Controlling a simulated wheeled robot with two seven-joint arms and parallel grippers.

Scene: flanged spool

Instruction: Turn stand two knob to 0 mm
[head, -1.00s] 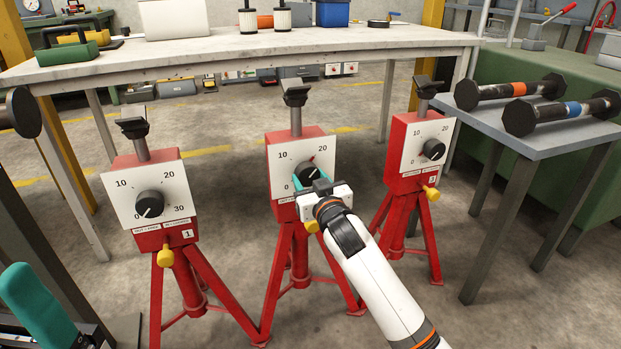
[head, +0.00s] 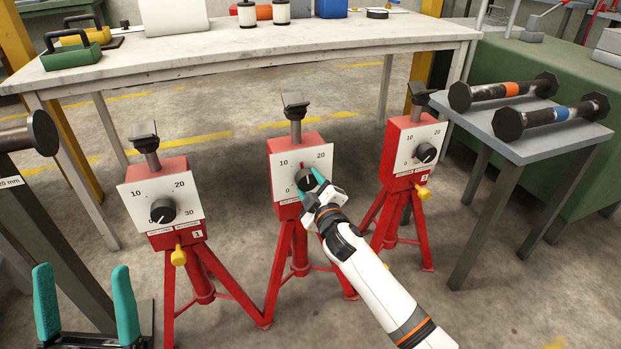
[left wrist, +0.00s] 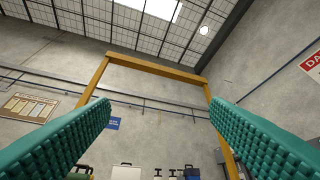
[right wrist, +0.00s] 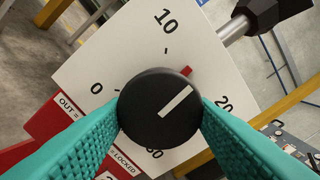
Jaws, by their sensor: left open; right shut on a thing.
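The middle red stand, stand two (head: 283,150), has a white dial plate (head: 320,158) and a black knob (head: 304,181). My right gripper (head: 313,190) is shut on this knob, one teal finger on each side. In the right wrist view the knob (right wrist: 158,108) fills the centre, and its white line points up and right, between the red mark (right wrist: 185,71) and the 20. The 0 is at the left of the dial; the 30 is partly hidden by the knob and fingers. My left gripper (head: 85,305) is open and empty at the lower left, away from the stands.
Stand one (head: 163,208) is to the left and stand three (head: 412,155) to the right, each with its own knob and yellow lower knob. A grey table (head: 560,143) with two dumbbells stands at the right. A long workbench (head: 240,60) is behind.

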